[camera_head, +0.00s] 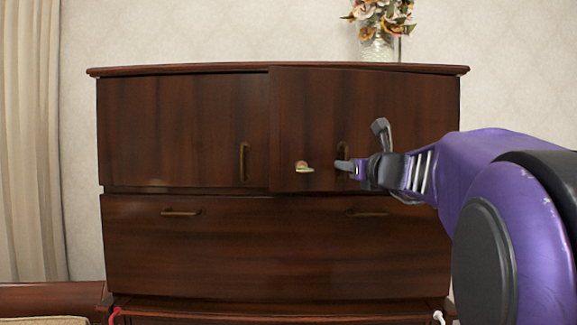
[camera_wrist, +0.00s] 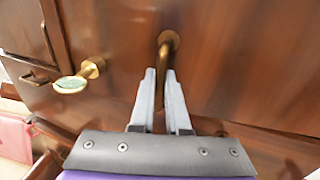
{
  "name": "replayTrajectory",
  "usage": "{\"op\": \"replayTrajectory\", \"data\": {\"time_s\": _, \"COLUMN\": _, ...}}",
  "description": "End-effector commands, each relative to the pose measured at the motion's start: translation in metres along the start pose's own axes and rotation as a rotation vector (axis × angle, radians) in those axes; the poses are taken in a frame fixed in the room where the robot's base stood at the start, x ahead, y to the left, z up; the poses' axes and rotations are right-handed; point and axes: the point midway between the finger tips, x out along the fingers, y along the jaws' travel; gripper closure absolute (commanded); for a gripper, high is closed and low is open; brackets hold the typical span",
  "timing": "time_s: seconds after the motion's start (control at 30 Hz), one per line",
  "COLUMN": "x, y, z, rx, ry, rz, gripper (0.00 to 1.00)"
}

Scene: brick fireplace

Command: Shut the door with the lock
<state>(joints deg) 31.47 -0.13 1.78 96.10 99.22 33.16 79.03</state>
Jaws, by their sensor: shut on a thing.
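The right cabinet door (camera_head: 310,110) is dark brown wood and carries a brass lock with a key-like knob (camera_head: 304,167). Its left edge stands slightly proud of the left door (camera_head: 180,125), so it looks a little ajar. The lock also shows in the wrist view (camera_wrist: 72,84), left of my fingers. My gripper (camera_head: 345,165) is at the brass handle (camera_head: 343,149) of this door. In the wrist view its two pale fingers (camera_wrist: 160,75) are closed around the handle (camera_wrist: 168,42), whose lower part lies between them.
A wide drawer (camera_head: 270,255) with two brass pulls is below the doors. A flower vase (camera_head: 377,45) stands on the cabinet top. A curtain (camera_head: 30,140) hangs at the left. A reddish item (camera_wrist: 15,137) lies low at the left in the wrist view.

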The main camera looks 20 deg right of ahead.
Motion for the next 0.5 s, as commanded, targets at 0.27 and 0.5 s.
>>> {"op": "replayTrajectory", "data": {"time_s": 0.27, "x": 0.029, "y": -0.003, "z": 0.001, "rx": 0.002, "ry": 0.001, "rz": 0.002, "gripper": 1.0}}
{"op": "replayTrajectory", "data": {"time_s": 0.5, "x": 0.049, "y": -0.008, "z": 0.0, "rx": 0.001, "ry": 0.0, "rz": -0.001, "gripper": 1.0}}
